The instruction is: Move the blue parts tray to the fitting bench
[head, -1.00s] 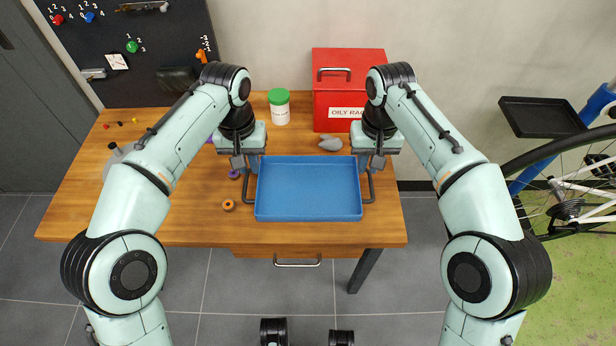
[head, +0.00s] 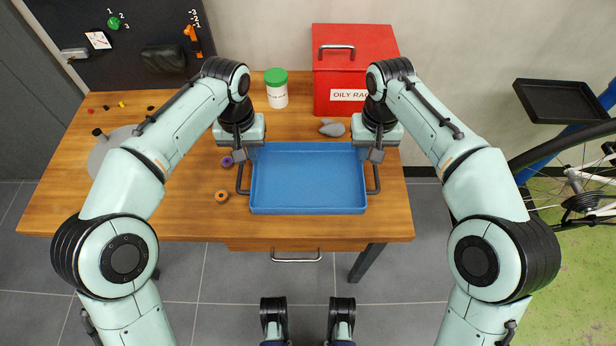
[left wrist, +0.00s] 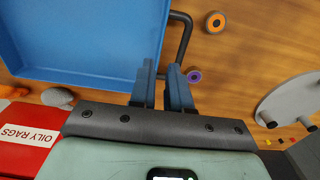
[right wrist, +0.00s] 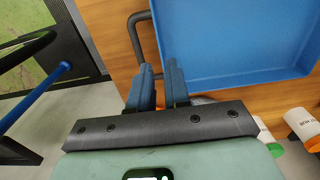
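The blue parts tray (head: 308,180) is at the front of the wooden bench (head: 190,225) in the head view. It looks level and empty, with a dark bar handle on each side. My left gripper (head: 243,158) is at the tray's left handle; in the left wrist view its fingers (left wrist: 162,88) are close together around the handle by the tray wall. My right gripper (head: 374,158) is at the right handle; its fingers (right wrist: 160,85) close around that handle in the right wrist view. I cannot tell whether the tray touches the bench top.
A red oily rags box (head: 355,65), a white jar with a green lid (head: 277,90) and a grey lump (head: 332,128) are behind the tray. An orange ring (head: 222,197) and a purple ring (head: 227,161) lie left of it. A black tray (head: 558,103) and bicycle are at right.

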